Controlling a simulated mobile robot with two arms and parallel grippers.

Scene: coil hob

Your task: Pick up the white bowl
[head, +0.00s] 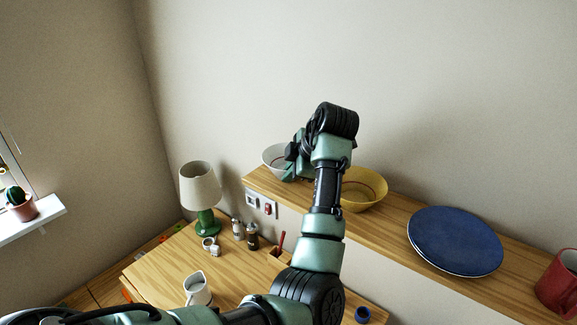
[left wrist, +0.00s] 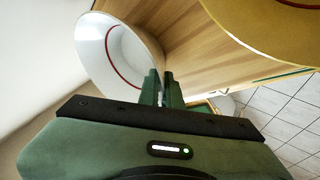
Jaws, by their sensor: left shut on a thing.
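The white bowl (head: 274,160) stands at the left end of the wooden shelf, partly hidden behind my left gripper (head: 292,158). In the left wrist view the white bowl (left wrist: 120,52) shows its inside with a red ring. The two green fingers of the left gripper (left wrist: 162,82) are at the bowl's near rim, close together, shut on the rim. I cannot tell whether the bowl is clear of the shelf. My right gripper is not in view.
A yellow bowl (head: 364,190) stands close to the right on the shelf (head: 395,217). Further right are blue plates (head: 455,240) and a red mug (head: 558,284). Below are a lamp (head: 201,190), a white jug (head: 197,289) and shakers (head: 252,236). The wall is close behind.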

